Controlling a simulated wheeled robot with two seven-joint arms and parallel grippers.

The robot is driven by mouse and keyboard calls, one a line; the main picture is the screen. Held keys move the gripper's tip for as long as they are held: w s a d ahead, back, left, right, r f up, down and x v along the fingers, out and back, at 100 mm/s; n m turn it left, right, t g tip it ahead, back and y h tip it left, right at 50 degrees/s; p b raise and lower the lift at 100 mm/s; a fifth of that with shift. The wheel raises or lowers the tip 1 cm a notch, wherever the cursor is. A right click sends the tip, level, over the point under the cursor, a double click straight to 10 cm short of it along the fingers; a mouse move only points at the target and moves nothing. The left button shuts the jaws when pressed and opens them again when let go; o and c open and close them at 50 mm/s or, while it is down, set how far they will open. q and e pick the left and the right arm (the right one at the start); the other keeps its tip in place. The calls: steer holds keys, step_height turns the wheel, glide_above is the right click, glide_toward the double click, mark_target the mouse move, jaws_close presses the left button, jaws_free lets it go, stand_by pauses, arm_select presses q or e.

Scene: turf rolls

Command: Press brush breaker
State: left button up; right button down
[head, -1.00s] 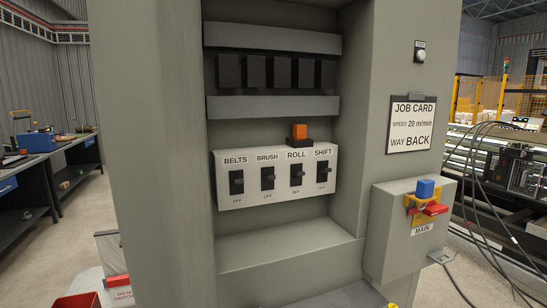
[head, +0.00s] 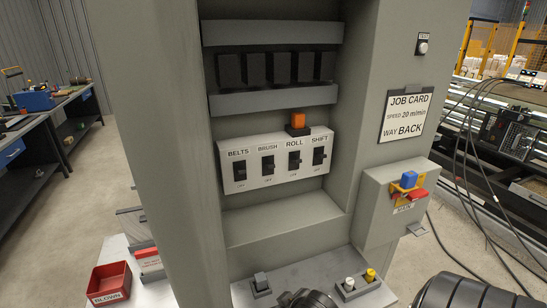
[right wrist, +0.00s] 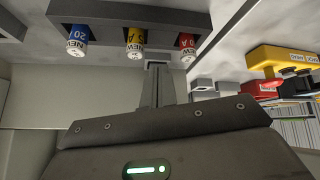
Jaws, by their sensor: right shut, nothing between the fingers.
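The brush breaker (head: 268,163) is the second black switch from the left on a white panel (head: 232,184), under the label BRUSH, with OFF printed below it. The belts breaker (head: 239,171) is to its left; the roll breaker (head: 294,160) and shift breaker (head: 319,156) are to its right. The exact lever positions are too small to tell. My right gripper (right wrist: 158,68) is shut and empty in the right wrist view, its tips apart from the panel. The breakers do not show clearly in that view. My left gripper is not in view.
The yellow, red and blue main switch (head: 409,187) projects at right. A red BLOWN bin (head: 110,283) stands lower left. Blue (right wrist: 77,36), yellow (right wrist: 135,38) and red (right wrist: 187,42) labelled parts sit in a dark holder.

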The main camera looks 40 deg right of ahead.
steer(key=w+d+r+m+t+h, duration=0.1)
steer(key=w+d+r+t, duration=0.3)
steer(key=w+r, duration=0.5)
steer(key=m+t+h+p, duration=0.1)
steer(key=m+t+h, duration=0.2)
steer(key=t, duration=0.1)
glide_toward(270, 166)
steer(key=s, duration=0.1)
steer(key=shift+s+d+r, duration=0.1)
steer(key=shift+d+r, duration=0.05)
steer(key=shift+r, duration=0.5)
steer(key=shift+f, duration=0.1)
steer(key=b+x, duration=0.6)
steer(key=x, duration=0.3)
steer(key=shift+w+b, duration=0.2)
steer(key=shift+b, duration=0.2)
steer(key=shift+w+d+r, duration=0.2)
steer(key=shift+w+d, duration=0.05)
steer(key=shift+w, duration=0.05)
steer(key=shift+a+t, duration=0.1)
steer(key=shift+t, duration=0.2)
